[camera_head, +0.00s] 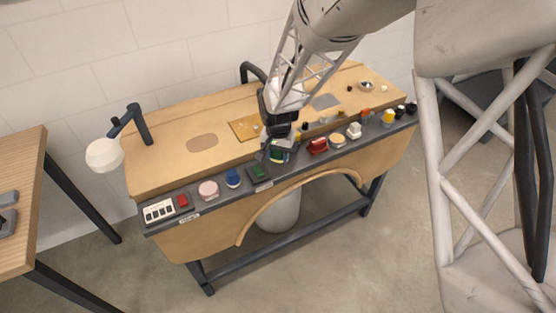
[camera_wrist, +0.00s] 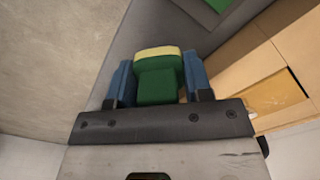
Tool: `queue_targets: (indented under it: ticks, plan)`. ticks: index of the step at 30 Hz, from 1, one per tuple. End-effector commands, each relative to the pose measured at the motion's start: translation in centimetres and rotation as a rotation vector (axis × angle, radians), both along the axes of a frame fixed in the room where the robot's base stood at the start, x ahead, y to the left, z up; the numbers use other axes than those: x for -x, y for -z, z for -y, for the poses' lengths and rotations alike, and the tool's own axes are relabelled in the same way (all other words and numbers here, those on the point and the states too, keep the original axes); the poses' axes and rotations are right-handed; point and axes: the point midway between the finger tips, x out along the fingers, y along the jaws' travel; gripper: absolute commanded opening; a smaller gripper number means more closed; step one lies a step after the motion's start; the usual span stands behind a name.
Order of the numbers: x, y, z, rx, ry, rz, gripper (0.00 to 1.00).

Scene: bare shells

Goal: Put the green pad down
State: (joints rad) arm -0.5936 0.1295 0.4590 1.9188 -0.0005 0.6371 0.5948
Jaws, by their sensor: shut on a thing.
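The green pad (camera_wrist: 158,80) is a small green block with a pale yellow edge. In the wrist view it sits between the two blue fingers of my gripper (camera_wrist: 160,76), which is shut on it. In the head view my gripper (camera_head: 277,152) is over the dark front ledge of the wooden bench, and a bit of the green pad (camera_head: 278,156) shows under it. From these views I cannot tell whether the pad touches the ledge.
The dark ledge (camera_head: 214,203) carries a row of small things: a dark green block (camera_head: 257,172), a blue one (camera_head: 233,178), a pink one (camera_head: 208,190) and a red one (camera_head: 318,146). A lamp (camera_head: 104,153) stands at the left. The bench top (camera_head: 165,170) has bare room.

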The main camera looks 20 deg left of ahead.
Motion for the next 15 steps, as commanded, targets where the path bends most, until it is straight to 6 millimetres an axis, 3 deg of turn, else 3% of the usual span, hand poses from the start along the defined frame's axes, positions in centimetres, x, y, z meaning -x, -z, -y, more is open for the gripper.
queue_targets:
  ticks: [15]
  plan:
    - [-0.17,0.62,-0.11,0.0,0.0,0.0,0.24]
